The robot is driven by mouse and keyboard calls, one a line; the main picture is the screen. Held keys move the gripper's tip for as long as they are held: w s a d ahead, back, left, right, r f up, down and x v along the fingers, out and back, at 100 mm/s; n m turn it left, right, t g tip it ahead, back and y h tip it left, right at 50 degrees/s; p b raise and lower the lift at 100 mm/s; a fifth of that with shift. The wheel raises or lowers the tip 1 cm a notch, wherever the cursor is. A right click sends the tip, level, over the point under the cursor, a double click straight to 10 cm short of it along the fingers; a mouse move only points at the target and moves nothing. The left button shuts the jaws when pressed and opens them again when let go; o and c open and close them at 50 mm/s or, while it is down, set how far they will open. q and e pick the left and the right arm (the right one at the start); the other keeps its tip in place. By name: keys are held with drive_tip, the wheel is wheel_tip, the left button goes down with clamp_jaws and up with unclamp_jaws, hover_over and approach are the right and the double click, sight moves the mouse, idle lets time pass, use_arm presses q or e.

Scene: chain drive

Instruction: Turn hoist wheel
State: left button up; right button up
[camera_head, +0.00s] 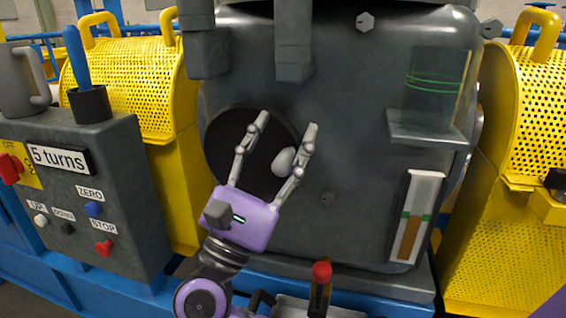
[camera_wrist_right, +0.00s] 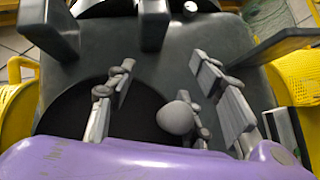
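The hoist wheel (camera_head: 226,146) is a black disc on the front of the dark grey housing, partly hidden behind my right gripper. Its rounded grey knob (camera_head: 284,160) sits toward the disc's right side. My right gripper (camera_head: 287,124), with a purple body, is open in front of the wheel. In the head view the knob appears between its fingers, close to the right finger; I cannot tell if they touch. In the right wrist view the knob (camera_wrist_right: 176,117) also lies between the spread fingers, over the black disc (camera_wrist_right: 75,125). My left gripper is not in view.
A grey control box (camera_head: 105,160) at left bears a "5 turns" plate (camera_head: 60,159) and several buttons. A shelf (camera_head: 425,127) and a gauge (camera_head: 416,217) are on the housing's right. Yellow perforated guards (camera_head: 130,85) flank it. A red-topped lever (camera_head: 321,272) stands below the wheel.

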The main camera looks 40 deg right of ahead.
drive_tip(key=shift+w+a+r, duration=0.1)
drive_tip(key=shift+w+r, duration=0.05)
drive_tip(key=shift+w, duration=0.05)
drive_tip(key=shift+s, duration=0.1)
